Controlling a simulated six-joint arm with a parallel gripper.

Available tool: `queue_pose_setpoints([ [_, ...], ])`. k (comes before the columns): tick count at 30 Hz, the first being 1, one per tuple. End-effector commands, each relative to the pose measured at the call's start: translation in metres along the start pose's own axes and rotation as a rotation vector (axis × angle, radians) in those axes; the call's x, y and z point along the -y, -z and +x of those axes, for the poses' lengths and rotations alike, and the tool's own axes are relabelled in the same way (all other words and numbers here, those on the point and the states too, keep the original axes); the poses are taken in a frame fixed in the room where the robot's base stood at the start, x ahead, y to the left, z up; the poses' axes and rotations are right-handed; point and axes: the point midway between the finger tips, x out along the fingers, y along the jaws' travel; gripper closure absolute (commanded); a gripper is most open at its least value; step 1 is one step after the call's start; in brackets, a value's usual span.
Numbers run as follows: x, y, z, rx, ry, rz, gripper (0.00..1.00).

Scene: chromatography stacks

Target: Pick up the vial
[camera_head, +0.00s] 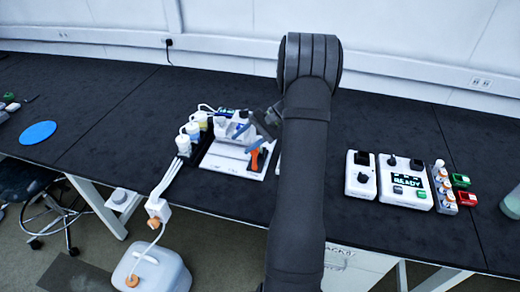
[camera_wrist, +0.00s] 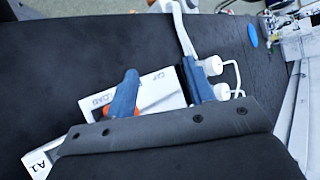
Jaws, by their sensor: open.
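I cannot clearly pick out which item is the vial. Several small vials with white and orange caps (camera_head: 441,182) stand in a rack at the right in the head view. My gripper (camera_head: 262,131) is open over the white instrument left of my arm. In the wrist view my gripper (camera_wrist: 160,70) shows two blue-grey fingers apart, with no vial seen between them. An orange part (camera_head: 254,161) stands upright on the instrument's white base (camera_head: 225,163). In the wrist view an orange part shows beside the left finger, mostly hidden. My arm hides some of the bench.
Bottles with white caps (camera_head: 183,144) and tubing stand left of the instrument. A white jug (camera_head: 152,268) sits below the bench. A control box reading READY (camera_head: 404,184) stands to the right.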

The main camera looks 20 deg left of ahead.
Motion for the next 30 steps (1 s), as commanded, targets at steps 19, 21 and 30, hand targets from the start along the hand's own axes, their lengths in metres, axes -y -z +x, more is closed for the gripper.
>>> queue_pose_setpoints([
  [19, 0.043, 0.040, -0.105, 0.166, -1.053, -1.270, 0.51],
  [21, 0.040, 0.043, -0.104, 0.174, -1.067, -1.284, 0.51],
  [30, -0.004, 0.069, -0.071, 0.178, -1.063, -1.281, 0.51],
])
